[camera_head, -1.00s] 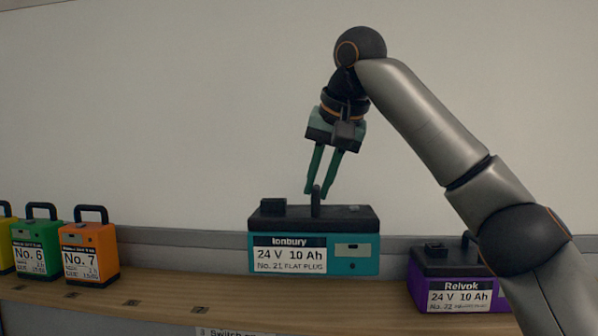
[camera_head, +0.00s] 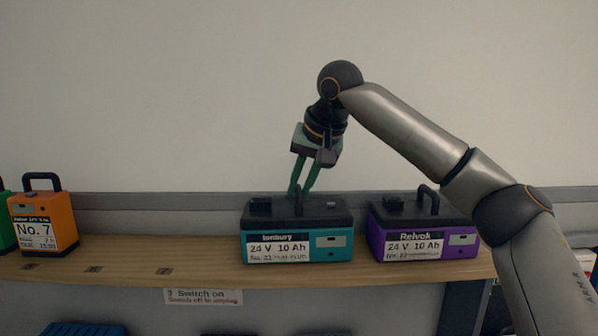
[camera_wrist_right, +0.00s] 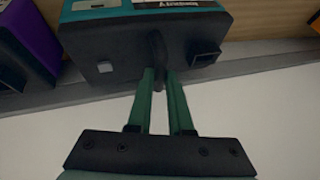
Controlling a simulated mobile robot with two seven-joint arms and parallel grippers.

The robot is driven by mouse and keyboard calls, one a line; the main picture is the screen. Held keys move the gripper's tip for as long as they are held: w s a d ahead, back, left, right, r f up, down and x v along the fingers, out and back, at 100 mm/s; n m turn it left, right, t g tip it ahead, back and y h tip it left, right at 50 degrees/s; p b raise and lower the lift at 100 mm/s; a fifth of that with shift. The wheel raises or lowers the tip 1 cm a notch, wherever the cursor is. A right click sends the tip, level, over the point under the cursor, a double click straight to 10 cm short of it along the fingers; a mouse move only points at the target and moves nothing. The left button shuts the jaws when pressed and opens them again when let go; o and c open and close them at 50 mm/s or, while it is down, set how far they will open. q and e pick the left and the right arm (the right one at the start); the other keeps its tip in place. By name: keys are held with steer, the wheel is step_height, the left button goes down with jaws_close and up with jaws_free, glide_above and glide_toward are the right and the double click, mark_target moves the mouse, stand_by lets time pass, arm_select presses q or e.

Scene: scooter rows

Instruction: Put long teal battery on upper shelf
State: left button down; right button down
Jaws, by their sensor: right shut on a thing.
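The long teal battery (camera_head: 333,252) has a black top and a white label reading 24 V 10 Ah. In the head view it is at the front middle of the wooden shelf, upright, just left of the purple battery. My right gripper (camera_head: 302,191) points down from above with its green fingers shut on the battery's handle. In the right wrist view the fingers (camera_wrist_right: 160,88) close around the dark handle, and the battery's black top (camera_wrist_right: 130,45) fills the upper middle. Whether its underside touches the shelf is hard to tell. My left gripper is out of view.
A purple battery (camera_head: 378,246) stands close on the right. An orange battery (camera_head: 48,225) and part of a green one (camera_head: 5,228) stand at the left. The wooden shelf (camera_head: 120,252) is bare between the orange and teal batteries. A pale wall rises behind.

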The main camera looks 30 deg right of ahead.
steer(key=c, duration=1.3)
jaws_free()
steer(key=shift+f, duration=0.15)
steer(key=o, duration=0.5)
steer(key=shift+a, duration=0.1)
steer(key=shift+c, duration=0.2)
steer(key=v, duration=1.2)
steer(key=shift+b, duration=0.35)
steer(key=shift+s, duration=0.1)
